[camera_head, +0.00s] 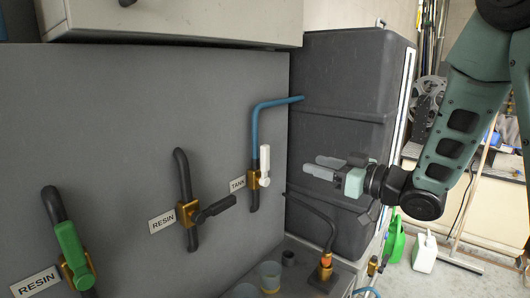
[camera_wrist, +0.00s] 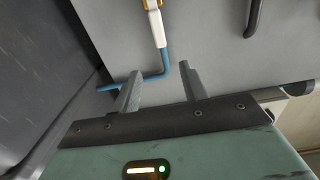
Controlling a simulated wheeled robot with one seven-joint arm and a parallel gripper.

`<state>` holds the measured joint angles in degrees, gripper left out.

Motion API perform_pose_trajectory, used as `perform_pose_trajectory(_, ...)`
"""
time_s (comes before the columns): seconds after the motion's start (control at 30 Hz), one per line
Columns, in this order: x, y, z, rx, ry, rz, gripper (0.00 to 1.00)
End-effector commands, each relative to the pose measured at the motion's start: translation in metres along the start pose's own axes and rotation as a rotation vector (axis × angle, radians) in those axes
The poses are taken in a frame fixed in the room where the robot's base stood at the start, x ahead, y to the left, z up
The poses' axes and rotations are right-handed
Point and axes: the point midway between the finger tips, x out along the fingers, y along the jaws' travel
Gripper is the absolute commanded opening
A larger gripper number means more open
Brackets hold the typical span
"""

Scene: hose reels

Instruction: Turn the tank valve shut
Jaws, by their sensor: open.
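The tank valve has a white lever handle (camera_head: 264,160) on a brass body (camera_head: 254,180), set in a blue pipe (camera_head: 254,130) beside the TANK label (camera_head: 237,184). The handle stands upright, roughly in line with the pipe. My gripper (camera_head: 322,167) is open and empty, to the right of the handle and apart from it, with its fingers pointing left. In the wrist view, the white handle (camera_wrist: 157,30) and the bend of the blue pipe (camera_wrist: 158,77) show beyond the open fingers (camera_wrist: 161,82). The brass body (camera_wrist: 150,4) is cut off at the top edge.
A black-handled resin valve (camera_head: 187,214) and a green-handled one (camera_head: 76,262) sit left on the grey panel (camera_head: 110,130). A dark tank (camera_head: 340,85) stands behind my gripper.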

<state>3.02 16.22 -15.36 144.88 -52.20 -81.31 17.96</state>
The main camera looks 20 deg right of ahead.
Motion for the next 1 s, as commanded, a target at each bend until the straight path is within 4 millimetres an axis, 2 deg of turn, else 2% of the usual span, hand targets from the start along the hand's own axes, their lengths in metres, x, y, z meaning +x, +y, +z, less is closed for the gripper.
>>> perform_pose_trajectory(0.6,0.124,-0.002,-0.003,-0.002,-0.002,-0.003,0.44)
perform_pose_trajectory(0.8,0.152,-0.001,-0.001,-0.001,-0.002,-0.001,0.44)
perform_pose_trajectory(1.0,0.162,-0.001,0.0,-0.001,-0.002,0.0,0.44)
